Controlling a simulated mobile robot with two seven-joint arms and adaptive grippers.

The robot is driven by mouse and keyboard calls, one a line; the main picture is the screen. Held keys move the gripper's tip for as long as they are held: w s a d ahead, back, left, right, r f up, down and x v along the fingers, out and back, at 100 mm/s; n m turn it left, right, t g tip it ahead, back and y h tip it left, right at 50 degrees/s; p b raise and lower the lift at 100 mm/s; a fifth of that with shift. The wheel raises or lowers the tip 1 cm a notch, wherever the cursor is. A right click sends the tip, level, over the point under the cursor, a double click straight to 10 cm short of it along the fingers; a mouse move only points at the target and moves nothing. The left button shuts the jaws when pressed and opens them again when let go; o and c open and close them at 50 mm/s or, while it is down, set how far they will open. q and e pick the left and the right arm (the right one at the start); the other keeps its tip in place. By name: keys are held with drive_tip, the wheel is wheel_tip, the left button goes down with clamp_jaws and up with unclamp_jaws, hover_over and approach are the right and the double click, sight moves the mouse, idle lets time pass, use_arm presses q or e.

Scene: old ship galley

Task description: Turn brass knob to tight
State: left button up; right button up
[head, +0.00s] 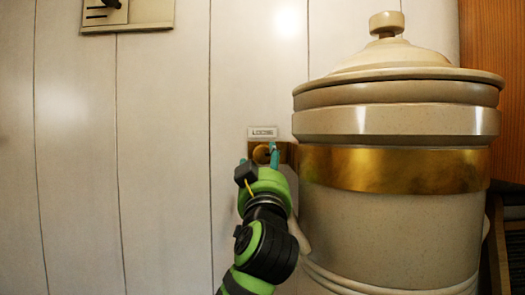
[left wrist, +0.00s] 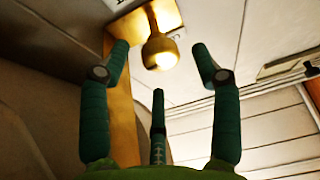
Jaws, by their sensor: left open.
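The brass knob (head: 261,153) sits on a brass plate beside the crock, under a small label (head: 263,132) that seems to read LOOSE. My left gripper (head: 273,156) reaches up from below in front of the knob and partly covers it. In the left wrist view the round knob (left wrist: 160,52) on its short stem stands between and just beyond the tips of my open left gripper (left wrist: 160,65). The teal fingers are spread around it, with visible gaps on both sides. My right gripper is in neither view.
A large cream crock (head: 390,220) with a lid and a brass band (head: 400,169) stands close on the right. The panelled wall (head: 160,160) is clear on the left. A small plate with a dark switch (head: 110,14) is at the top left.

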sight(263, 159)
use_arm(q)
drive_tip(key=p+x, duration=0.2)
drive_tip(key=x, duration=0.2)
drive_tip(key=shift+w+r, duration=0.15)
drive_tip(key=shift+w, duration=0.1)
drive_tip(key=c, duration=1.1)
